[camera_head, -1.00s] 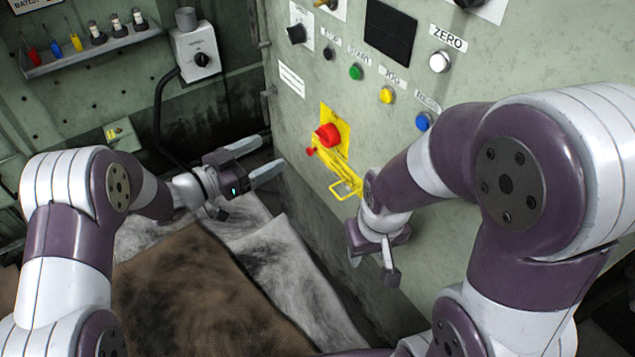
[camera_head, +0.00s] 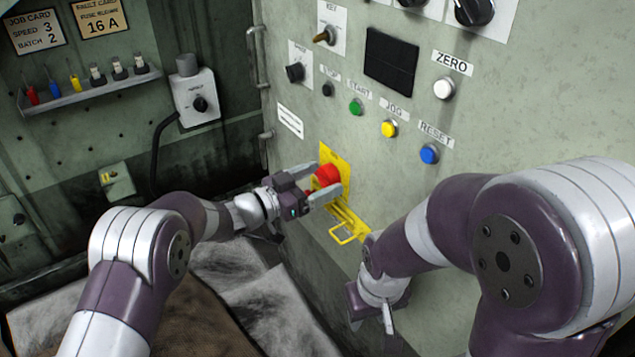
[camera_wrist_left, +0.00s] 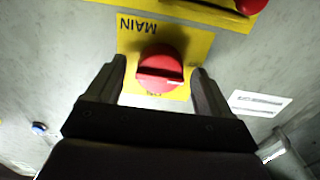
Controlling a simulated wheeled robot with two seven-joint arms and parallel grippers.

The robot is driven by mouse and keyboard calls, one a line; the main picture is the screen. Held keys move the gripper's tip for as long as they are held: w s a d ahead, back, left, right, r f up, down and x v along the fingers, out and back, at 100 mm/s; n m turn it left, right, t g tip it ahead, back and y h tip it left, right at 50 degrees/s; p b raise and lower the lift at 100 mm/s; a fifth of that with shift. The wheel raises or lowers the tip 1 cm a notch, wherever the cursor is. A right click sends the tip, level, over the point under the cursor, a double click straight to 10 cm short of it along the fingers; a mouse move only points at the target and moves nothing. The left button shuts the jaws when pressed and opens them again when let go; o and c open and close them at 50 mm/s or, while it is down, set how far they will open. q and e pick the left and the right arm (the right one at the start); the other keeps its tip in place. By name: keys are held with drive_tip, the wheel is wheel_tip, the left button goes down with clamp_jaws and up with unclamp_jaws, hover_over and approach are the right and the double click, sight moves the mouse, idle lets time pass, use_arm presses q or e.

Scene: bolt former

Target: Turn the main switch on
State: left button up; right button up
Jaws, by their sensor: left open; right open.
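The red main switch (camera_head: 327,174) is a round knob on a yellow plate (camera_head: 333,155) on the machine's front. The left wrist view shows the knob (camera_wrist_left: 160,72) upside down beside the word MAIN. Its raised bar lies roughly across the picture, with a white mark at its right end. My left gripper (camera_head: 326,179) is open, with one finger on each side of the knob. In the left wrist view small gaps seem to show between the knob and the fingers; contact is unclear. My right gripper (camera_head: 371,321) is open and empty, low in front of the panel.
A yellow hasp-like part (camera_head: 347,228) hangs below the switch. Another red knob (camera_wrist_left: 250,5) shows at the wrist view's top edge. Green (camera_head: 356,107), yellow (camera_head: 389,128) and blue (camera_head: 429,154) buttons sit above right. A tool shelf (camera_head: 90,92) is on the left wall.

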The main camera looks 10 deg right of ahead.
use_arm(q)
drive_tip(key=c, duration=1)
drive_tip(key=shift+c, duration=0.2)
drive_tip(key=shift+m, duration=0.3)
drive_tip(key=m, duration=0.3)
drive_tip(key=shift+f+m, duration=0.1)
drive_tip(key=shift+m, duration=0.2)
drive_tip(key=m+b, duration=0.2)
drive_tip(key=m, duration=0.2)
drive_tip(key=shift+m+b, duration=3)
drive_tip(key=shift+m, duration=1.8)
